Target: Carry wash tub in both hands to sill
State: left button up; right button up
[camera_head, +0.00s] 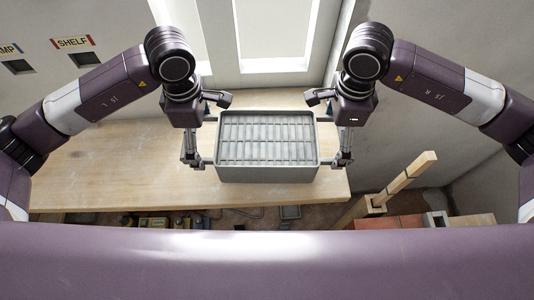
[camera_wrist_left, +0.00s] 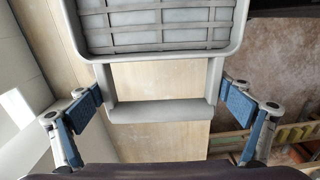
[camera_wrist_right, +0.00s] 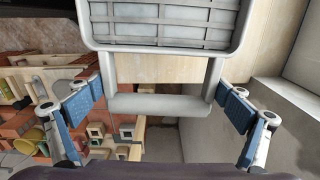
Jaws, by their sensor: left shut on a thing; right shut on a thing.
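The wash tub (camera_head: 268,174) is a grey rectangular tub with a slatted pattern inside, level in the middle of the head view. Bar handles stick out at both ends. My left gripper (camera_head: 196,163) is at its left handle (camera_wrist_left: 160,110), fingers on either side of the handle. My right gripper (camera_head: 338,163) is at its right handle (camera_wrist_right: 160,107) in the same way. The tub is over the front right part of the wooden bench; whether it touches the top I cannot tell. The window sill (camera_head: 270,79) is behind the tub, partly hidden by my arms.
The wooden bench top (camera_head: 110,180) is bare to the left. Below its front edge are several yellow and dark items. At the right are a wooden post (camera_head: 408,174) and reddish blocks (camera_head: 390,223). Wall signs (camera_head: 73,43) are at upper left.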

aim_at(111, 169)
jog(key=j+u, duration=0.1)
jog(key=j, duration=2.05)
